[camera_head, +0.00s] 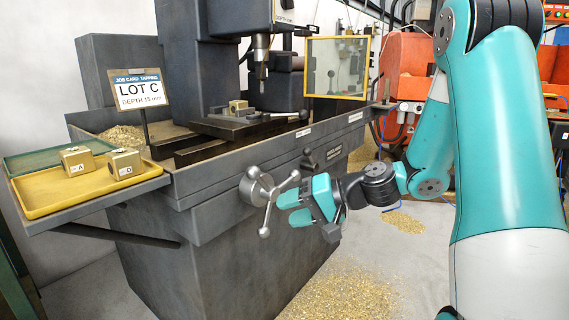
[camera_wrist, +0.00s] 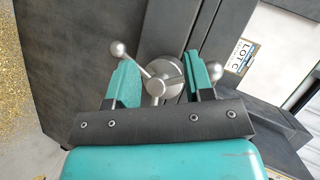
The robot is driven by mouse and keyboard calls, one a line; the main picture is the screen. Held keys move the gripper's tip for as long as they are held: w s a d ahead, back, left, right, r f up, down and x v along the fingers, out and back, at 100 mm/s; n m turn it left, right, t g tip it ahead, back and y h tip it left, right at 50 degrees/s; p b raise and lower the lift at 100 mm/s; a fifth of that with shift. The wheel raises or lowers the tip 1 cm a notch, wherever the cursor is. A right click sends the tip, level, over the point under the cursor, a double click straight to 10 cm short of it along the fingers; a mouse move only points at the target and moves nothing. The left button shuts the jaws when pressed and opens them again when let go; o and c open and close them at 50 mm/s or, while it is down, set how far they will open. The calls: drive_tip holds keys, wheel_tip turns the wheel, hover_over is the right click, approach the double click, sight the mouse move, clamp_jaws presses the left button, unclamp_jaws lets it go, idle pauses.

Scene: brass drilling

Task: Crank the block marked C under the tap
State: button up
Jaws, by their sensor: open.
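A brass block (camera_head: 237,106) sits on the machine's dark table below the tap (camera_head: 262,72); its mark cannot be read. The job card (camera_head: 139,90) reads "LOT C". A metal crank handle with ball-ended spokes (camera_head: 262,190) is on the machine's front, and its hub (camera_wrist: 160,75) shows in the wrist view. My gripper (camera_head: 303,203) is open in front of the crank. In the wrist view its two teal fingers (camera_wrist: 157,80) stand on either side of the hub, with ball-ended spokes close by; I cannot tell whether they touch.
A yellow tray (camera_head: 60,193) at the left holds blocks marked A (camera_head: 77,160) and D (camera_head: 124,163). A green tray (camera_head: 40,158) lies behind it. A yellow-framed clear guard (camera_head: 337,68) stands right of the tap. Brass chips (camera_head: 345,297) cover part of the floor.

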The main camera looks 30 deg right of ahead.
sight(291, 180)
drive_tip(key=d+r+m+t+h+p, duration=0.2)
drive_tip(key=d+m+t+h, duration=0.4)
drive_tip(key=d, duration=0.8)
drive_tip(key=w+a+f, duration=0.1)
drive_tip(key=w+a, duration=0.1)
drive_tip(key=w, duration=0.3)
drive_tip(key=w+a+f+y, duration=0.1)
drive_tip(key=w+a, duration=0.1)
drive_tip(key=w, duration=0.4)
drive_tip(key=w+a+f+y+b, duration=0.1)
drive_tip(key=w+a+f, duration=0.1)
drive_tip(key=w, duration=0.3)
drive_tip(key=shift+w+m+g, duration=0.25)
drive_tip(key=shift+m+g, duration=0.05)
drive_tip(key=shift+m, duration=0.1)
drive_tip(key=shift+d+r, duration=0.1)
clamp_jaws()
